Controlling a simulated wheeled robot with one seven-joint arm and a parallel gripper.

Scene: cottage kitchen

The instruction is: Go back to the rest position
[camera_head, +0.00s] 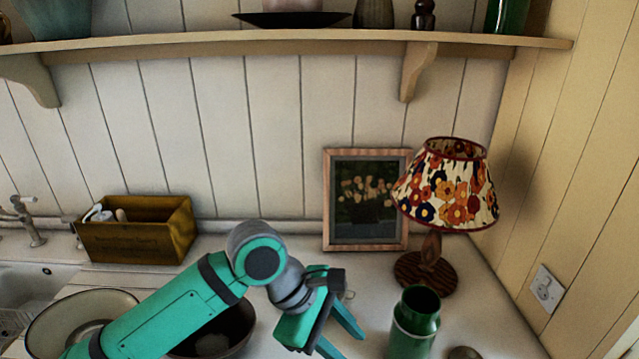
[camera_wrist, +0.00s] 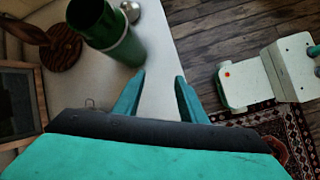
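My gripper (camera_head: 338,335) is above the counter in the head view, to the left of a green open-topped canister. In the wrist view my gripper (camera_wrist: 159,95) shows two teal fingers spread apart with nothing between them. The green canister (camera_head: 415,325) stands upright on the counter, apart from the fingers; it also shows in the wrist view (camera_wrist: 103,30).
A lamp with a flowered shade (camera_head: 447,190) and a framed picture (camera_head: 327,200) stand behind my gripper. A wooden box (camera_head: 140,243) and a cream bowl (camera_head: 50,320) are at left. A dark bowl (camera_head: 238,337) is partly behind my arm. A shelf (camera_head: 300,42) runs above.

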